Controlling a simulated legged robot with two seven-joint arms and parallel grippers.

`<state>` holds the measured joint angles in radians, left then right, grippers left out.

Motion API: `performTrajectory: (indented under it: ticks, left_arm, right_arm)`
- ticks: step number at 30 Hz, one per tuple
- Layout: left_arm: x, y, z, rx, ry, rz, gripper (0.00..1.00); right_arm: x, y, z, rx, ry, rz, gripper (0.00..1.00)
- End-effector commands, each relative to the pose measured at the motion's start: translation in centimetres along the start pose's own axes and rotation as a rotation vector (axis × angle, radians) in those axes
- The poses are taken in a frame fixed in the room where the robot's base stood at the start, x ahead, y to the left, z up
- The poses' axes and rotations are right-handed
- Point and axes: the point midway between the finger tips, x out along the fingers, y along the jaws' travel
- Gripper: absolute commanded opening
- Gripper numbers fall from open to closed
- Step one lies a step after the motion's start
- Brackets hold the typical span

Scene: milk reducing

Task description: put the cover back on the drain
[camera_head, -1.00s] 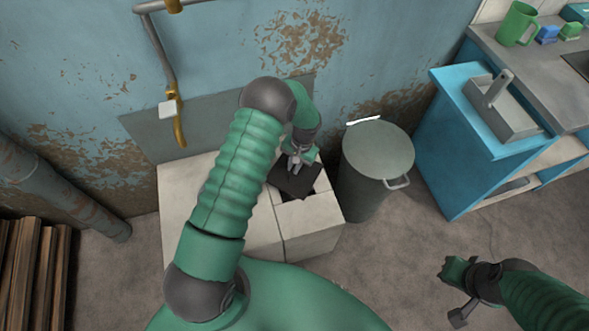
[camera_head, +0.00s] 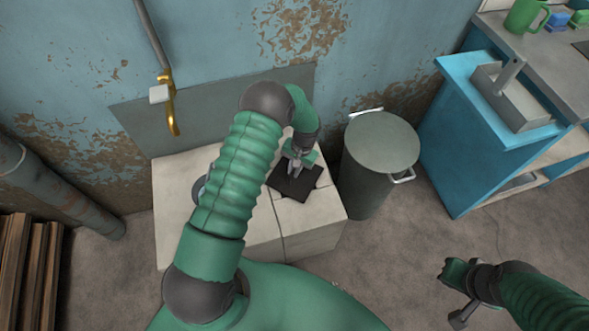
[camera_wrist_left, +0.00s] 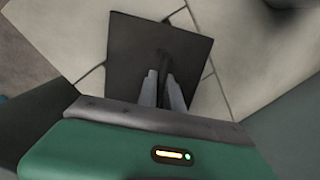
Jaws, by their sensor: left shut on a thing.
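The dark square drain cover (camera_head: 294,186) is at the right part of the pale tiled block, and it also shows in the left wrist view (camera_wrist_left: 135,50). My left gripper (camera_head: 295,169) is shut on the cover's small handle, and its fingers show in the left wrist view (camera_wrist_left: 165,85). The cover lies over the spot where the drain opening is, and I cannot tell whether it sits flush. A small dark sliver shows at its right corner. My right gripper (camera_head: 452,292) hangs over the floor at the lower right, away from the block; its fingers are not clear.
The pale tiled block (camera_head: 300,235) bears the cover. A grey lidded bin (camera_head: 380,150) stands close to its right. A yellow tap (camera_head: 171,110) hangs from a wall pipe. Wooden planks (camera_head: 25,265) stand at left.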

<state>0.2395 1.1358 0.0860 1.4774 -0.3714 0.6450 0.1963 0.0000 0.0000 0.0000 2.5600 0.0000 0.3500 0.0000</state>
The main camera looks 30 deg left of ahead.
Motion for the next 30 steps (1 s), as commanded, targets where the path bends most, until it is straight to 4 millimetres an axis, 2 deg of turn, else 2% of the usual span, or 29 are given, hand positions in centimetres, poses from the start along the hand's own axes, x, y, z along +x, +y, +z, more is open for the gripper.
performTrajectory:
  ticks: [17, 18, 23, 30]
  left_arm:
    - [1.0, 0.1, -0.1, 0.0, 0.001, 0.0, 0.0]
    - [1.0, 0.1, -0.1, 0.0, 0.001, 0.0, 0.13]
    - [0.9, 0.1, -0.1, 0.0, 0.001, 0.0, 0.34]
    - [1.0, 0.1, -0.1, 0.0, 0.0, 0.0, 0.36]
  right_arm:
    - [0.7, 0.0, 0.2, 0.0, 0.0, 0.0, 0.0]
    - [0.6, 0.0, 0.1, 0.0, 0.0, 0.0, 0.0]
    - [0.6, 0.0, 0.1, 0.0, 0.0, 0.0, 0.0]
    - [0.6, 0.0, 0.1, 0.0, 0.0, 0.0, 0.0]
